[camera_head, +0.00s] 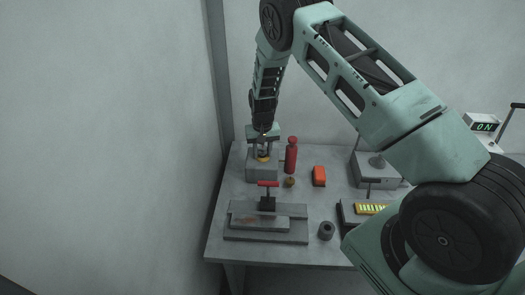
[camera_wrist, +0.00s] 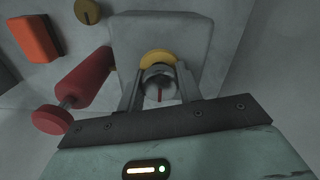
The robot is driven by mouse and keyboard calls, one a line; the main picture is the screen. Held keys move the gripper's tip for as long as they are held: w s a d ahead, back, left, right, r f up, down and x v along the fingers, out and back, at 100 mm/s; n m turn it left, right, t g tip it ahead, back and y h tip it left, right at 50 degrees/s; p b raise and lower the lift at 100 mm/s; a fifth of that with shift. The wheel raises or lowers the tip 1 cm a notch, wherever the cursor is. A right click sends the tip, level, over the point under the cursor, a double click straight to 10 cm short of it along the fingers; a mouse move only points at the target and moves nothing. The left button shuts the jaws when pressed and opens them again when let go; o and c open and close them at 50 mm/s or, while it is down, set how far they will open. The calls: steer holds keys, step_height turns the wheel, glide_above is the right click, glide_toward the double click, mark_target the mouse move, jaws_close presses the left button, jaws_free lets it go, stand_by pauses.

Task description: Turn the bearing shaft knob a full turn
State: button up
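The bearing shaft knob (camera_wrist: 158,80) is a round grey knob with a red mark on its face, in the middle of the wrist view. Behind it is a yellow ring (camera_wrist: 157,56) on a grey bearing block (camera_wrist: 195,35). My gripper (camera_wrist: 160,85) has one finger on each side of the knob, close against it; I cannot tell whether both fingers touch. In the head view my gripper (camera_head: 263,148) points down over the grey block (camera_head: 262,174) at the back left of the table, and the knob is mostly hidden between the fingers.
An orange box (camera_head: 319,176) and a small brown round piece (camera_head: 289,182) are nearby. A grey fixture with a red handle (camera_head: 268,184) stands in front. The wall is close on the left.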

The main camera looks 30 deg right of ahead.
mark_target(262, 149)
steer(key=o, duration=0.4)
steer(key=shift+r, duration=0.1)
step_height(262, 149, up, 17)
steer(key=b, duration=0.5)
steer(key=shift+r, duration=0.15)
steer(key=s+a+r+n+y, duration=0.1)
steer(key=s+a+r+n, duration=0.2)
steer(key=s+a, duration=0.65)
steer(key=s+a+r+n+y, duration=0.1)
steer(key=s+a+r+n, duration=0.15)
steer(key=s+a, duration=0.65)
steer(key=s+a+n, duration=0.1)
steer(key=s+n, duration=0.1)
steer(key=s, duration=0.4)
steer(key=s+a+n+h+b, duration=0.1)
steer(key=s+n, duration=0.1)
steer(key=s, duration=0.5)
steer(key=s+a+f+n, duration=0.1)
steer(key=s+n, duration=0.1)
steer(key=s, duration=0.4)
steer(key=shift+s+a, duration=0.25)
steer(key=shift+s, duration=0.15)
